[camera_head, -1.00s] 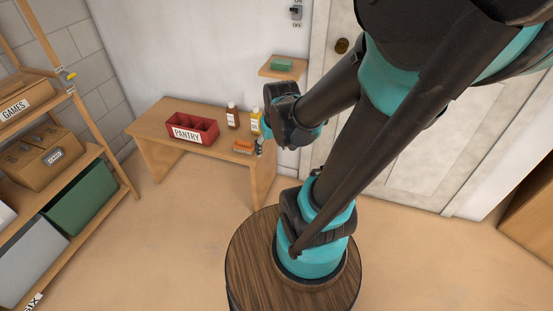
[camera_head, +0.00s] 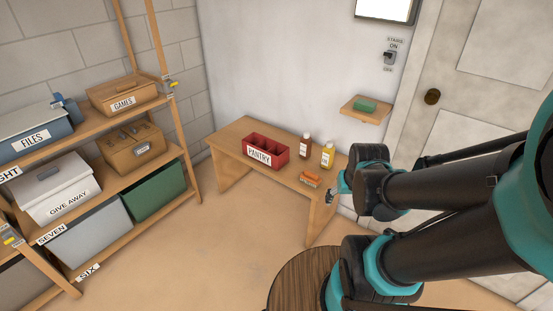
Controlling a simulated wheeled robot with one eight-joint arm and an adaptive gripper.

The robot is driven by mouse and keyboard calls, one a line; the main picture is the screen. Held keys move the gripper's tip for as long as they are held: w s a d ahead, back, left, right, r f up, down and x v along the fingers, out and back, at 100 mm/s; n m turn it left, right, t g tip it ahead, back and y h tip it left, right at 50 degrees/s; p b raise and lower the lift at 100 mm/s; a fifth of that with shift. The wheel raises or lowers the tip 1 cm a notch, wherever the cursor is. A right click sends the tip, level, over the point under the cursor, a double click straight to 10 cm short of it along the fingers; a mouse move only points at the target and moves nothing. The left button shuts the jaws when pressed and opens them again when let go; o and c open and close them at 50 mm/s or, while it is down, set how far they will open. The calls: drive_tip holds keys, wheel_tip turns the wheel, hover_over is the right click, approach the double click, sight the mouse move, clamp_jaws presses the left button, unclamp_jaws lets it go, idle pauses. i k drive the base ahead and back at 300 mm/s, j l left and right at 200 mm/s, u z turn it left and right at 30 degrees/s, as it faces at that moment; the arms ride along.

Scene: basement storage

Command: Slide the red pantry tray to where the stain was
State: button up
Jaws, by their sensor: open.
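The red tray (camera_head: 262,157), labelled PANTRY and divided inside, sits upright on the low wooden bench (camera_head: 232,135), left of its middle. No stain shows on the visible bench top. My gripper (camera_head: 331,197) is small in view at the bench's right end, just beside an orange scrubbing brush (camera_head: 310,179). It is open, well to the right of the tray and apart from it. I cannot tell whether it touches the brush or bench. My own arm hides part of the area right of the bench.
A brown bottle (camera_head: 305,147) and a yellow bottle (camera_head: 327,156) stand on the bench right of the tray. A small wall shelf (camera_head: 367,112) holds a green block (camera_head: 365,105). Shelving with boxes (camera_head: 125,95) stands left. The floor before the bench is clear.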

sight(275, 154)
drive_tip(key=i+j, duration=0.2)
drive_tip(key=j, duration=0.15)
drive_tip(key=i+j, duration=0.2)
drive_tip(key=j, duration=0.15)
drive_tip(key=i+j, duration=0.2)
drive_tip(key=j, duration=0.15)
